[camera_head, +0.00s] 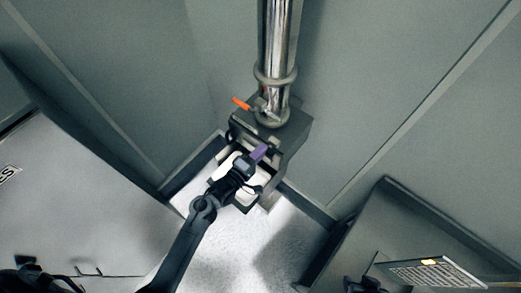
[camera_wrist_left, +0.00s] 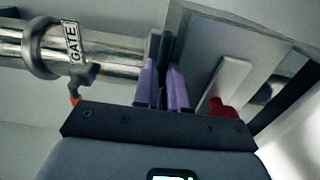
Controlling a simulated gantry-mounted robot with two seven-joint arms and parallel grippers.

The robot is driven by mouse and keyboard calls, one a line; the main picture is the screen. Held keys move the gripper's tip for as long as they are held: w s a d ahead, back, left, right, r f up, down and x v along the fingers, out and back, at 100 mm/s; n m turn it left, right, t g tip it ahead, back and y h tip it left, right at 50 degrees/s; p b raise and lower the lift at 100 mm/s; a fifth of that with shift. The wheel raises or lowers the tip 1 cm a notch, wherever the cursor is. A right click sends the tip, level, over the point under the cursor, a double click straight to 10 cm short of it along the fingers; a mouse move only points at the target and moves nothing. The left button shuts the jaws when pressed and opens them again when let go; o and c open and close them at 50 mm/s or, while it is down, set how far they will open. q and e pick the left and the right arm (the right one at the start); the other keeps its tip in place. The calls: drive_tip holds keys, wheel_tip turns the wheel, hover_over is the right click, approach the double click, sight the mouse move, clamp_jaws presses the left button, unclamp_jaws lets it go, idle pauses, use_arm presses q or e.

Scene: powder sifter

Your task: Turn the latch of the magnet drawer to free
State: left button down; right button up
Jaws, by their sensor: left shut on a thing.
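My left gripper (camera_head: 261,152) reaches in from the lower left to the dark housing (camera_head: 293,131) under the steel pipe. In the left wrist view the two purple fingers of my left gripper (camera_wrist_left: 164,72) are close together on a dark piece at their tips, which seems to be the latch of the magnet drawer (camera_wrist_left: 155,47). The fingers hide most of it, so I cannot tell its angle. A grey housing face with a light bar (camera_wrist_left: 232,77) stands right of the fingers. A red part (camera_wrist_left: 222,109) shows below that bar.
The steel pipe (camera_head: 278,45) rises from the housing, with an orange lever (camera_head: 241,103) at its left. A GATE label (camera_wrist_left: 74,43) sits by the pipe collar. A dark cabinet with a panel (camera_head: 430,272) stands lower right. A light cabinet (camera_head: 75,200) fills the left.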

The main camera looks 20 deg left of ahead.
idle(0.3)
use_arm(q)
drive_tip(key=c, duration=1.2)
unclamp_jaws()
drive_tip(key=shift+s, duration=0.1)
drive_tip(key=b+v, duration=0.2)
drive_tip(key=v, duration=0.8)
drive_tip(key=shift+s+a, duration=0.1)
drive_tip(key=shift+s, duration=0.15)
